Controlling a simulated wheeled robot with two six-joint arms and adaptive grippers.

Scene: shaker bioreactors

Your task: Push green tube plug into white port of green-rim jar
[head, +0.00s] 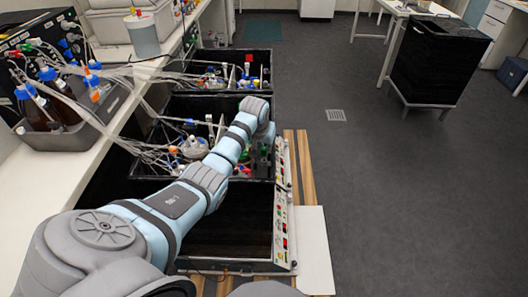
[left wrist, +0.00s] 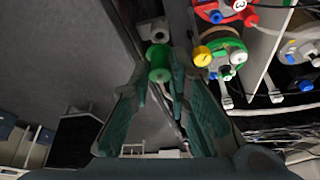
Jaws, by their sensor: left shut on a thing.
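The green tube plug (left wrist: 158,64) is between the fingertips of my left gripper (left wrist: 160,80) in the left wrist view. The gripper is shut on it. The green-rim jar (left wrist: 238,46) is right of the plug in that view, apart from it. Its lid carries a yellow cap (left wrist: 202,56) and blue-and-white fittings (left wrist: 224,71); I cannot tell for certain which is the white port. In the head view my left arm reaches over the middle black box, and its wrist hides most of the gripper and jar. My right gripper is not in view.
A red-rim jar (left wrist: 222,10) stands beside the green-rim jar. Loose tubes (head: 135,148) run from the bench bottles to the black shaker boxes (head: 225,225). A control panel strip (head: 281,225) edges the boxes.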

